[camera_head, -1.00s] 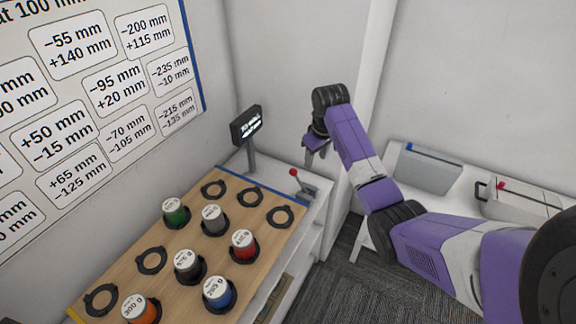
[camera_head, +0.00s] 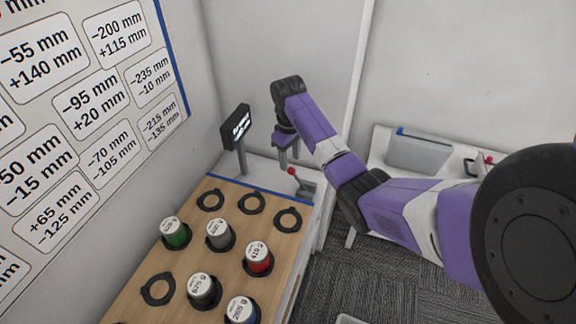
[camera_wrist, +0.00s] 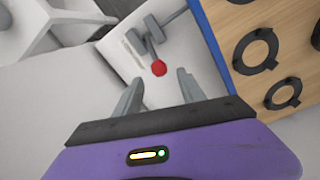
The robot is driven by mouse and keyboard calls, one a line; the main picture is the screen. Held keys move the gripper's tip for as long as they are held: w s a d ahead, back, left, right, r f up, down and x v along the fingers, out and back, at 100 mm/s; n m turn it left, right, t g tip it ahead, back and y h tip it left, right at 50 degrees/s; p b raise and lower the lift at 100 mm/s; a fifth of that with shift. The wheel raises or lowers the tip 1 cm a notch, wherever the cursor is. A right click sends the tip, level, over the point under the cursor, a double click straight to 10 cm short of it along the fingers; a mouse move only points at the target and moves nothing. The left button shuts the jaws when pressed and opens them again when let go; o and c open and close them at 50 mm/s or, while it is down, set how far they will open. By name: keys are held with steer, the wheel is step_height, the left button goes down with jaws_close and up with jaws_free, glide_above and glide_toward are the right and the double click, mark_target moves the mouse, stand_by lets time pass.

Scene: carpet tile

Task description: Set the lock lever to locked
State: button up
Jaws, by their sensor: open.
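The lock lever (camera_head: 303,182) is a grey lever with a red ball knob. It stands on the white surface just past the far right corner of the wooden board. In the wrist view the lever (camera_wrist: 152,47) shows its grey base and arm, with the red knob (camera_wrist: 159,68) ahead of and between my fingers. My gripper (camera_head: 288,160) is open and empty, above and close to the knob in the head view. In the wrist view my gripper (camera_wrist: 158,95) has its fingers spread. Contact with the knob is not visible.
A small display on a post (camera_head: 237,128) stands left of the lever. The wooden board (camera_head: 190,238) holds several weights and empty black rings. A wall panel of labels (camera_head: 75,150) is at left. A white bench with a grey box (camera_head: 418,153) is at right.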

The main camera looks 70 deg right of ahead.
mark_target(298, 180)
steer(key=shift+d+f, duration=0.1)
steer(key=shift+f, duration=2.1)
steer(key=shift+c, duration=0.2)
jaws_close()
